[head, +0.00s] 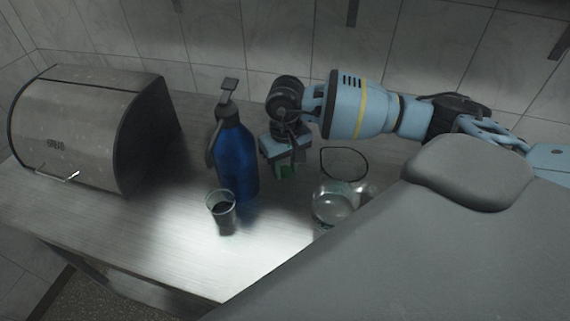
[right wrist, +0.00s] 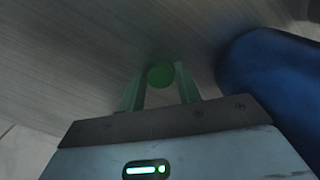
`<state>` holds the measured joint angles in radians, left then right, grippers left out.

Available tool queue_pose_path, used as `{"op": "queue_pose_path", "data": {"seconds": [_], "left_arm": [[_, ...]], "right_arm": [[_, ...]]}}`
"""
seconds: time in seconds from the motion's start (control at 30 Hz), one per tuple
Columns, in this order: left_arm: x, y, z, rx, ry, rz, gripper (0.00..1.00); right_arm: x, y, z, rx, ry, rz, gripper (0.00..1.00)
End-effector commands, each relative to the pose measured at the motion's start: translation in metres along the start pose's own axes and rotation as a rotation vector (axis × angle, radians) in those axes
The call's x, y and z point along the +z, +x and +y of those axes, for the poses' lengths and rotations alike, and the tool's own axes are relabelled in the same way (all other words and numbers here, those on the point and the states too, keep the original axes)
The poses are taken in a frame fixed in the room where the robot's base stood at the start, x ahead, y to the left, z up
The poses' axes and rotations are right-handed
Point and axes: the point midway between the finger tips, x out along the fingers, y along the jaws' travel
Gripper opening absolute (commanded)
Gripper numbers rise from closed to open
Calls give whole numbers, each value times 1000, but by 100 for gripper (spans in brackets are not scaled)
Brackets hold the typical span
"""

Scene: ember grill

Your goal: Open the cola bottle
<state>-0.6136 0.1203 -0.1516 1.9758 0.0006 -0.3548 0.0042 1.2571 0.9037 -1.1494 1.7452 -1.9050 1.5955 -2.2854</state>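My right gripper (head: 289,160) points down above the counter, right of the blue bottle and apart from it. In the right wrist view a small round green piece (right wrist: 161,76), apparently a cap, sits between the tips of my right gripper (right wrist: 160,80). The fingers appear closed on its sides. A bit of green (head: 287,171) shows under the gripper in the head view. No bottle body is visible below it. The blue bottle (head: 236,158) stands upright with a dark pump-like top; I see no bottle clearly recognisable as cola. My left gripper is out of view.
A small glass (head: 222,209) stands in front of the blue bottle. Clear glassware (head: 334,204) stands right of the gripper. A metal bread box (head: 70,130) fills the counter's left. The tiled wall (head: 220,40) is behind. The counter's front left (head: 130,240) is clear.

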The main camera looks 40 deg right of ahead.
Motion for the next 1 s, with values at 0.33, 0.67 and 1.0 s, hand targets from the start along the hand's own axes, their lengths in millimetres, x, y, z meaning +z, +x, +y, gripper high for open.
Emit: {"op": "queue_pose_path", "data": {"seconds": [0.33, 0.67, 1.0], "left_arm": [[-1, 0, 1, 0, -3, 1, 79], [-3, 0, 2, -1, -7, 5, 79], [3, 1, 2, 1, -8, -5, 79]], "right_arm": [[0, -1, 0, 0, 1, 0, 49], [-1, -32, 0, 0, 0, 4, 49], [0, -98, 0, -1, -1, 3, 49]]}}
